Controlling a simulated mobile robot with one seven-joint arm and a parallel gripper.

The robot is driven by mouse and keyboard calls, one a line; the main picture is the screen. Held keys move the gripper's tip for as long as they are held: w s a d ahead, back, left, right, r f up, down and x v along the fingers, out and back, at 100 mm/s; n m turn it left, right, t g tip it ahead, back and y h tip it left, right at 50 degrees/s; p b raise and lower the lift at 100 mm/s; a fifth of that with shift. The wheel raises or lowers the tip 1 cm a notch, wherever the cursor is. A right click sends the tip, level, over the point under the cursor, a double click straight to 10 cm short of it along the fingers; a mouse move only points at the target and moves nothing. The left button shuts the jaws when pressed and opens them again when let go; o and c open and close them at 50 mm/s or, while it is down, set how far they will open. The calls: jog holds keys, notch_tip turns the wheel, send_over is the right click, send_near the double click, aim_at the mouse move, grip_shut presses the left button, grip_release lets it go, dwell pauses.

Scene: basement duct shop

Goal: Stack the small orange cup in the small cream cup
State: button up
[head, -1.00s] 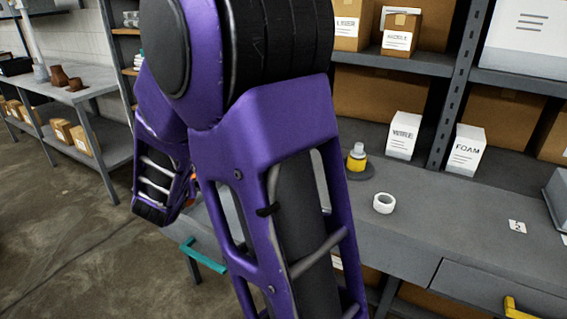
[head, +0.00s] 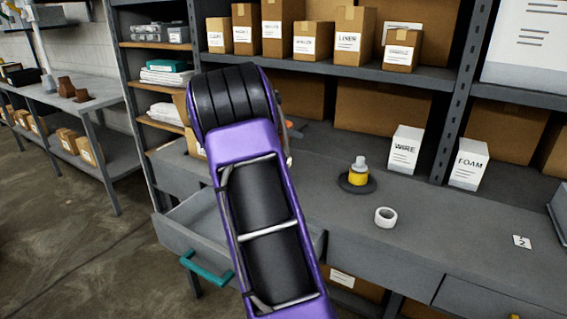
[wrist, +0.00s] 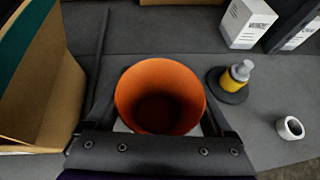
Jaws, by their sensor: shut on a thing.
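My gripper (wrist: 160,118) is shut on the small orange cup (wrist: 160,76), whose open mouth faces the wrist camera. A finger shows on each side of the cup. Pale patches (wrist: 121,127) show just below and beside the orange cup in the wrist view. They may be part of the small cream cup, but I cannot tell, nor whether the two touch. In the head view my arm hides the gripper and most of the cup; a bit of orange shows past the arm. The cream cup is not clearly visible there.
A yellow bottle (wrist: 238,82) on a dark round base and a white ring (wrist: 290,128) are to the right on the grey bench (head: 440,235). White cartons (head: 405,150) stand behind. A cardboard box (wrist: 40,80) is close left. An open drawer (head: 185,238) juts from the front.

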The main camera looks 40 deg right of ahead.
notch_tip(320, 180, down, 7)
jog(key=shift+r+b, duration=0.1)
jog(key=shift+b, duration=0.45)
jog(key=shift+f+b, duration=0.35)
jog(key=shift+f, duration=0.25)
jog(key=o, duration=1.1)
jog(key=shift+r, duration=0.15)
jog(key=v, duration=0.8)
jog(key=p+v, duration=0.1)
jog(key=v, duration=0.3)
jog(key=shift+r, duration=0.45)
jog(key=shift+a, duration=0.1)
